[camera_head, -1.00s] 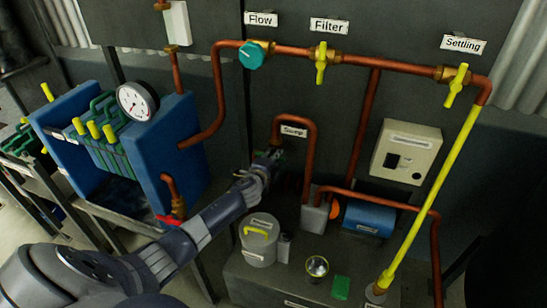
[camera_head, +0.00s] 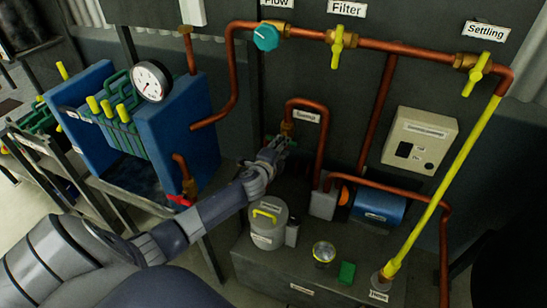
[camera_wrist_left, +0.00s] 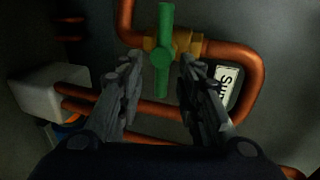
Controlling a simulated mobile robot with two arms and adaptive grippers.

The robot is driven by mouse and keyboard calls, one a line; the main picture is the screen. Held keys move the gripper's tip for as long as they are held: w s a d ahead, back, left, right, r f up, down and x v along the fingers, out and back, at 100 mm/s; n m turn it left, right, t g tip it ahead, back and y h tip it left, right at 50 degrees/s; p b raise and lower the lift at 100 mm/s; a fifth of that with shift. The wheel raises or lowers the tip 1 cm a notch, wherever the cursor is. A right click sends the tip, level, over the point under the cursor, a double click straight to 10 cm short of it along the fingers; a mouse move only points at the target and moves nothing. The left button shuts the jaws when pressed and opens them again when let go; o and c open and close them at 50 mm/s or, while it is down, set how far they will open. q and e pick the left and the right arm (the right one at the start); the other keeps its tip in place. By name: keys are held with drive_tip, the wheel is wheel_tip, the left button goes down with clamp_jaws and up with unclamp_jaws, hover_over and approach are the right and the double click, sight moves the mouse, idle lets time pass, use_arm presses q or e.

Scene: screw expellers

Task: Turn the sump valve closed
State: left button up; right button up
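The sump valve has a green bar handle (camera_wrist_left: 164,22) on a brass body (camera_wrist_left: 190,45) in the left wrist view. The handle stands across the copper pipe. My left gripper (camera_wrist_left: 161,60) is open, with one finger on each side of the handle's lower half; gaps show between fingers and handle, and contact cannot be told. In the head view my left gripper (camera_head: 275,150) is at the left end of the copper loop beside the "Sump" label (camera_head: 305,116). It mostly hides the valve there. My right gripper is not in view.
Copper pipe (camera_wrist_left: 240,75) curves close to the right finger. A grey lidded pot (camera_head: 268,225) and a blue cylinder (camera_head: 378,207) stand below. The blue filter press (camera_head: 175,125) with a red-handled valve (camera_head: 182,199) is left of my arm. Teal Flow valve (camera_head: 266,37) is above.

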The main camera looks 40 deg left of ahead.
use_arm(q)
drive_tip(key=v, duration=0.7)
drive_tip(key=shift+s, duration=0.3)
drive_tip(key=shift+d, duration=0.1)
drive_tip(key=s+d+f+n+g, duration=0.1)
drive_tip(key=s+f+n+g, duration=0.1)
drive_tip(key=s+f, duration=0.65)
drive_tip(key=s+d+f+n+g+h, duration=0.1)
drive_tip(key=s+f+n+g, duration=0.2)
drive_tip(key=f, duration=1)
drive_tip(key=s+d+f+n+g, duration=0.1)
drive_tip(key=s+f+g, duration=0.1)
drive_tip(key=s+f, duration=0.7)
drive_tip(key=s+d+f+n+g+h, duration=0.1)
drive_tip(key=s+d+f, duration=0.3)
drive_tip(key=s, duration=0.6)
drive_tip(key=s+d+f+n+g, duration=0.3)
drive_tip(key=s+d+f, duration=0.1)
drive_tip(key=s+f, duration=0.4)
drive_tip(key=s+d+f+n+g+h, duration=0.1)
drive_tip(key=s+f, duration=0.5)
drive_tip(key=s, duration=0.6)
drive_tip(key=d+n+g, duration=0.1)
drive_tip(key=d+n, duration=0.1)
drive_tip(key=d, duration=0.1)
drive_tip(key=shift+g+h, duration=0.3)
drive_tip(key=shift+w+d, duration=0.1)
drive_tip(key=shift+d, duration=0.05)
